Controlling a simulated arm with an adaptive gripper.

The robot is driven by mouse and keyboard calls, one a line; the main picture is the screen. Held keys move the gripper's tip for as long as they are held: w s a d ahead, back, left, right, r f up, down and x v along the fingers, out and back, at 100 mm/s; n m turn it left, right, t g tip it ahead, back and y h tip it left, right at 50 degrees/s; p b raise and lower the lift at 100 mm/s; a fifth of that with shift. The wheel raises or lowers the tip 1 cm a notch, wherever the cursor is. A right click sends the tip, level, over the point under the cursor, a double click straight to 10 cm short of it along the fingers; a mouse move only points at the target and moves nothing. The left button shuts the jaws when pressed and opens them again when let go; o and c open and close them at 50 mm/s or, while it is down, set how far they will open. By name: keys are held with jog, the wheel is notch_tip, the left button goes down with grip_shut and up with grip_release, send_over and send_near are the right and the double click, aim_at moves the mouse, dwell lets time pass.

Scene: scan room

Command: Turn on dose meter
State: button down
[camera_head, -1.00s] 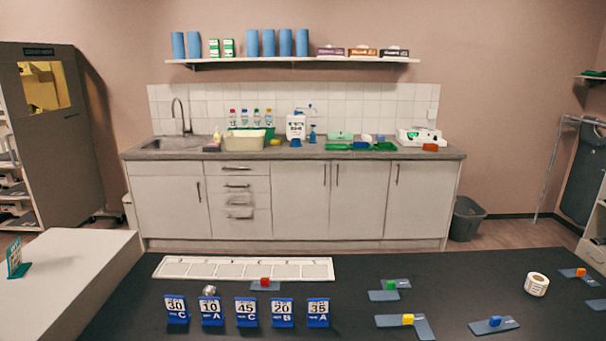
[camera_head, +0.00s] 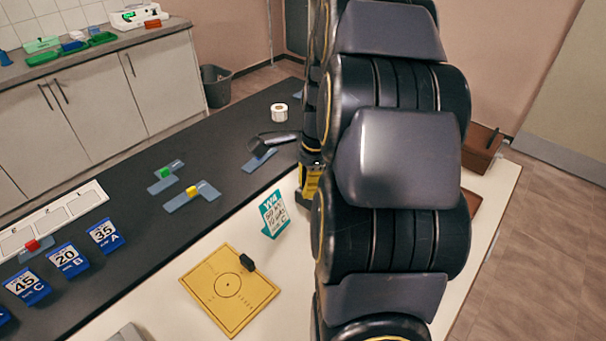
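I cannot tell for sure which thing is the dose meter. A small black block (camera_head: 247,262) sits near the right corner of a yellow square plate (camera_head: 219,309) marked with a circle, on the white table. Blue number cards (camera_head: 68,259) stand at the left on the black table. My arm fills the right-centre of the view. What looks like my gripper (camera_head: 268,144) juts left from behind it, over the black table and apart from the yellow plate. Its fingers are mostly hidden, and I cannot tell whether they are open.
A teal-and-white sign (camera_head: 274,215) stands on the white table (camera_head: 185,262) beside the plate. Grey-blue pieces with green (camera_head: 167,173) and yellow (camera_head: 192,190) blocks and a white roll (camera_head: 279,112) lie on the black table (camera_head: 130,190). A brown box (camera_head: 482,150) is right of my arm.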

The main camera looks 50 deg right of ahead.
jog(key=s+d+f+m, duration=0.3)
jog(key=d+m, duration=0.2)
jog(key=d, duration=0.2)
jog(key=s+d+f+m, duration=0.3)
jog(key=d+m, duration=0.2)
jog(key=d, duration=0.3)
jog(key=shift+s+d+m+t+h, duration=0.25)
jog(key=shift+s+m+t+h, duration=0.15)
jog(key=f, duration=0.4)
jog(key=w+f, duration=0.1)
jog(key=f, duration=0.4)
jog(key=w+f, duration=0.1)
jog(key=f, duration=0.4)
